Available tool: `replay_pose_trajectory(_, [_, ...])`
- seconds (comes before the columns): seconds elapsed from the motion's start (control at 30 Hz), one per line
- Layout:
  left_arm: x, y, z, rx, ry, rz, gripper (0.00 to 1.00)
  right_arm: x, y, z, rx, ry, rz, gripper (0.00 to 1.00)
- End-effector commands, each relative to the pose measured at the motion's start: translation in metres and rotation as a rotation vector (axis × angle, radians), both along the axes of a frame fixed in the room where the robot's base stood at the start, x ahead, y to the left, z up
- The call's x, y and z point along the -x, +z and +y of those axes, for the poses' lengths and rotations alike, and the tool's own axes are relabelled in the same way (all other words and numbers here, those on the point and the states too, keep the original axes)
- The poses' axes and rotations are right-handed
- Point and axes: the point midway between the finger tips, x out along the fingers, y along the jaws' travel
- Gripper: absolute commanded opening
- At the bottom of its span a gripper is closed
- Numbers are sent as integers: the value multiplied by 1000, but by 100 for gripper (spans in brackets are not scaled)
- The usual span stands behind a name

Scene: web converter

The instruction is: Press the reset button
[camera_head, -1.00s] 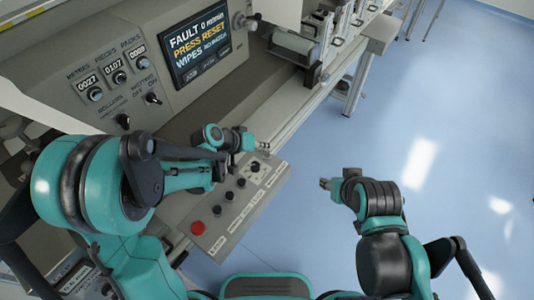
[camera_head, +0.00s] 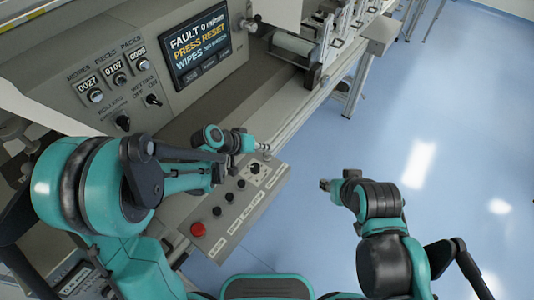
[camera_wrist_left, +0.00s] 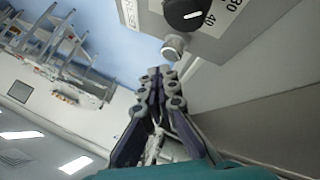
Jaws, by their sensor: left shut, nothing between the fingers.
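The control panel (camera_head: 233,215) slopes along the front of the machine, with a red button (camera_head: 198,229), several black buttons and a dial knob (camera_head: 255,168). My left gripper (camera_head: 263,148) is shut and empty, over the panel's far end beyond the dial. In the left wrist view, the shut fingertips (camera_wrist_left: 160,74) point toward a round silver button (camera_wrist_left: 172,48) beside the black dial (camera_wrist_left: 184,14); a gap seems to lie between them. A partly cut-off label ending in "SET" (camera_wrist_left: 130,12) is near this button. My right gripper (camera_head: 325,185) hangs over the floor, away from the panel; its fingers are unclear.
The screen (camera_head: 200,42) reads "FAULT", "PRESS RESET" and "WIPES". Counters and knobs (camera_head: 123,121) are on the machine face left of it. A roller (camera_head: 293,44) and the machine's front rail lie beyond the panel. The blue floor (camera_head: 440,150) at right is open.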

Motion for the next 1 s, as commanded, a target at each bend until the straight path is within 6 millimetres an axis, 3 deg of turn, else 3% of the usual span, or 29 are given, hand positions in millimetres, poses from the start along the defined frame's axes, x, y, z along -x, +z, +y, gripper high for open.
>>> replay_pose_trajectory(1.0, [0,-11,0,0,0,0,0,0,-12,0,0,0,0,40])
